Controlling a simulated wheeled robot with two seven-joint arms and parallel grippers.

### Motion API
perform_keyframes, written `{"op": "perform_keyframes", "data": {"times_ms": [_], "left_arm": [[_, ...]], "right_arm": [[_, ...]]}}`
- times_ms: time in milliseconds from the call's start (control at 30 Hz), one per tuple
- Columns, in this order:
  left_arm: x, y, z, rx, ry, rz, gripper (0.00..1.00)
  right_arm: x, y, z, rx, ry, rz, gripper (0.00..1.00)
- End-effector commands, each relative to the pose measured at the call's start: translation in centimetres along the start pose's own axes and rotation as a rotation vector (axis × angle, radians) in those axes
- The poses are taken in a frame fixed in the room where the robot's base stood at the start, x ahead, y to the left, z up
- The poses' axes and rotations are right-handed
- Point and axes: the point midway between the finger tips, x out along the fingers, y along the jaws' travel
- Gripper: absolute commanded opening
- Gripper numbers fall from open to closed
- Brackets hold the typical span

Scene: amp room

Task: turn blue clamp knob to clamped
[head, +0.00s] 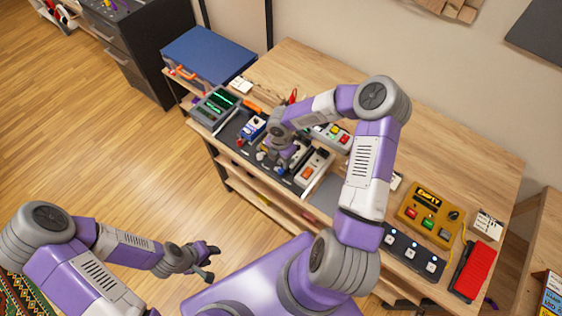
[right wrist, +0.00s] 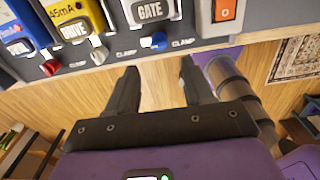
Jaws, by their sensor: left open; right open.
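The blue clamp knob (right wrist: 154,40) shows in the right wrist view at the front edge of the dark pedal panel (right wrist: 185,59), below a grey GATE pedal (right wrist: 151,11). A "CLAMP" label is printed on each side of it. My right gripper (right wrist: 158,72) is open and empty, its two fingers pointing at the panel edge just below the blue knob, apart from it. In the head view my right gripper (head: 283,155) is over the panel and its arm hides part of it. My left gripper (head: 211,262) is open and empty over the floor, left of the bench.
A red knob (right wrist: 50,67) and a white knob (right wrist: 99,55) sit left of the blue one. An orange-red rocker switch (right wrist: 225,10) is to the right. The bench also holds a yellow box (head: 428,214), a footswitch unit (head: 414,252) and a red pedal (head: 475,270).

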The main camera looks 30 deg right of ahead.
Motion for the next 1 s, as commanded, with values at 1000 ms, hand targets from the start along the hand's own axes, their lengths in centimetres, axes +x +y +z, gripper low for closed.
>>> {"op": "perform_keyframes", "data": {"times_ms": [1000], "left_arm": [[0.2, -0.1, 0.0, 0.000, 0.000, 0.000, 0.43]], "right_arm": [[7.3, -0.1, 0.6, -0.017, -0.016, -0.003, 0.36]]}}
